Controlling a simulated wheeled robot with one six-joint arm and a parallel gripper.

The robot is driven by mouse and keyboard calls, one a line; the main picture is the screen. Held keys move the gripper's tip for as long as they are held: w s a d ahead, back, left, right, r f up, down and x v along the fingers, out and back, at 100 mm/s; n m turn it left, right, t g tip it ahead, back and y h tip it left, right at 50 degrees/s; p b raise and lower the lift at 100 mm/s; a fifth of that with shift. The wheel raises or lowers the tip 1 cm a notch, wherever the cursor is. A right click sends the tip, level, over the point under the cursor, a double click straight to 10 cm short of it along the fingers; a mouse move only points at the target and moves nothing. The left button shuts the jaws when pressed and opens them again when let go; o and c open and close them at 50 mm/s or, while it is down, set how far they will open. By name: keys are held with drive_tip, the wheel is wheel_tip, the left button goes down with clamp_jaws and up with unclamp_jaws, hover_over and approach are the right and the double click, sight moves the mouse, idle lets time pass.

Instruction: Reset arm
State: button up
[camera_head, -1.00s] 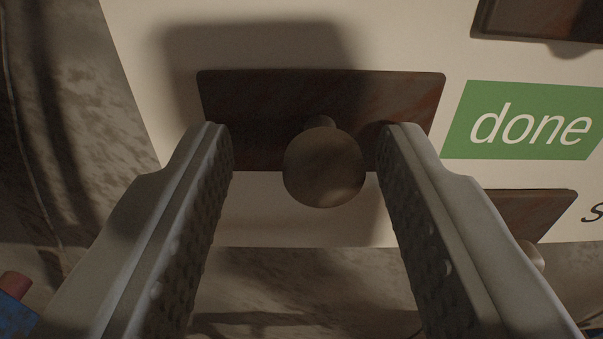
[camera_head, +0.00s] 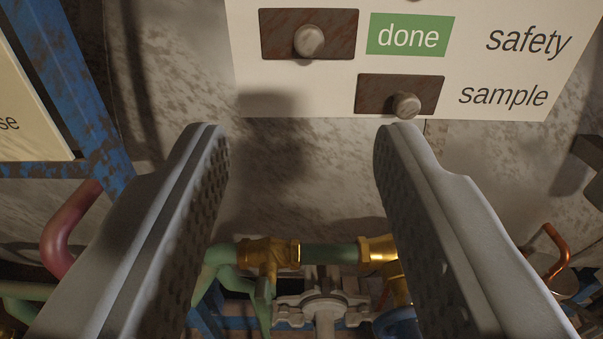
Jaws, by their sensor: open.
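My gripper (camera_head: 300,130) is open and empty, with its two fingers reaching up from the bottom of the view. Ahead of it and higher up is a white panel (camera_head: 460,65) with a green "done" label (camera_head: 408,36) and the words "safety" and "sample". A rusty plate with a round knob (camera_head: 309,41) sits left of the "done" label. A second plate with a knob (camera_head: 406,105) sits left of the word "sample". The fingers appear apart from both knobs.
Below the panel run green pipes with brass fittings (camera_head: 268,253) and a grey valve part (camera_head: 324,306). A blue rusty post (camera_head: 72,85) and a red pipe (camera_head: 68,228) stand at left. A copper pipe (camera_head: 556,250) is at right. The stained grey wall (camera_head: 310,175) between the fingers is bare.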

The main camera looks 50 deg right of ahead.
drive_tip(key=shift+s+a, duration=0.45)
drive_tip(key=shift+a, duration=0.05)
drive_tip(key=s+a+f+n+t+y, duration=0.5)
drive_tip(key=s+a+f+n+y, duration=0.4)
drive_tip(key=s+a+f, duration=1)
drive_tip(key=s+f+y, duration=0.2)
drive_tip(key=s+y, duration=0.1)
drive_tip(key=y, duration=0.1)
drive_tip(key=shift+s+a+f+n+t+y, duration=0.3)
drive_tip(key=shift+n, duration=0.1)
